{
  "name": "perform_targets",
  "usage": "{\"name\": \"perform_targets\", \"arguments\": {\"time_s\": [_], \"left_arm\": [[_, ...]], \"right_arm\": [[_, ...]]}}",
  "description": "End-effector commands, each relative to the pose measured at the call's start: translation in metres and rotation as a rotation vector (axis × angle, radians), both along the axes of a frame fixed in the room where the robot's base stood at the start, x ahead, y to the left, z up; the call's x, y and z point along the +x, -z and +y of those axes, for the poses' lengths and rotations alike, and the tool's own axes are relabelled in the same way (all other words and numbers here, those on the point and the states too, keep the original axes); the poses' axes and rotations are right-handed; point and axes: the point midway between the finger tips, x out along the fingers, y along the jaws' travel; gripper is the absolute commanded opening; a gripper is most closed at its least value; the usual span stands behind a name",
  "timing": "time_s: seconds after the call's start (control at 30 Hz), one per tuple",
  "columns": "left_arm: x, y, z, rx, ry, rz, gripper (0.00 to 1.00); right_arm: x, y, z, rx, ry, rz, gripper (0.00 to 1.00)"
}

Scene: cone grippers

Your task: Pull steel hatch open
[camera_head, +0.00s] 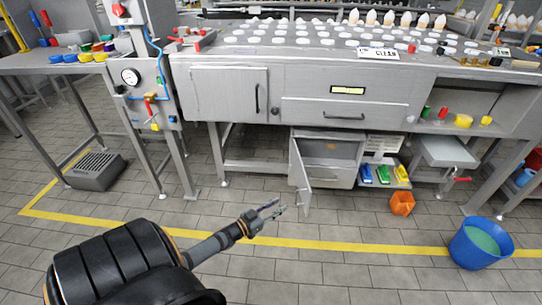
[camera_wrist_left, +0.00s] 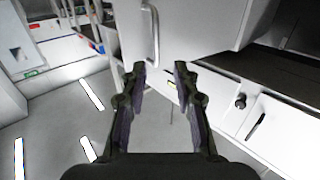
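The steel hatch (camera_head: 302,164) is a light grey door on the low cabinet under the bench. It stands swung out at the cabinet's left side, and the brownish interior (camera_head: 330,149) shows. In the left wrist view the hatch (camera_wrist_left: 190,25) is at the top, with its bar handle (camera_wrist_left: 151,32) near its left edge. My left gripper (camera_head: 271,210) is in front and to the left of the hatch. Its fingers (camera_wrist_left: 159,69) are open and empty, apart from the handle. My right gripper is not in view.
An orange bin (camera_head: 402,204) and a blue bucket (camera_head: 480,243) stand on the floor at right. A grey crate (camera_head: 95,171) lies at left. Bench legs flank the cabinet. The tiled floor around my left gripper is clear.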

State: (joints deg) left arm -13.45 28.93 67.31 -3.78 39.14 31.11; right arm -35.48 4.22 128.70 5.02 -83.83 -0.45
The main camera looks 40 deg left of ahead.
Motion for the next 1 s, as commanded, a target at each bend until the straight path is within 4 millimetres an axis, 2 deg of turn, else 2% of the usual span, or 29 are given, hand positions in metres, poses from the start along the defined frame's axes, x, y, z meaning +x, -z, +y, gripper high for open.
{"name": "perform_targets", "arguments": {"time_s": [0.1,0.27,0.83,0.93,1.0], "left_arm": [[-0.021,0.001,0.003,0.001,0.001,0.003,0.30],[-0.032,0.000,0.005,0.001,0.001,0.000,0.30],[-0.033,0.000,0.005,0.000,-0.001,0.001,0.30],[-0.031,0.008,-0.003,0.003,-0.025,0.045,0.30],[-0.028,0.021,-0.016,0.010,-0.066,0.126,0.30]], "right_arm": [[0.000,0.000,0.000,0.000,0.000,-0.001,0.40],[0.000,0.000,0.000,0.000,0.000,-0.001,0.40],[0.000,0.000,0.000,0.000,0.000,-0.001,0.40],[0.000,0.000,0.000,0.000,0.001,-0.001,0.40],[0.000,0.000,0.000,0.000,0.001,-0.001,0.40]]}}
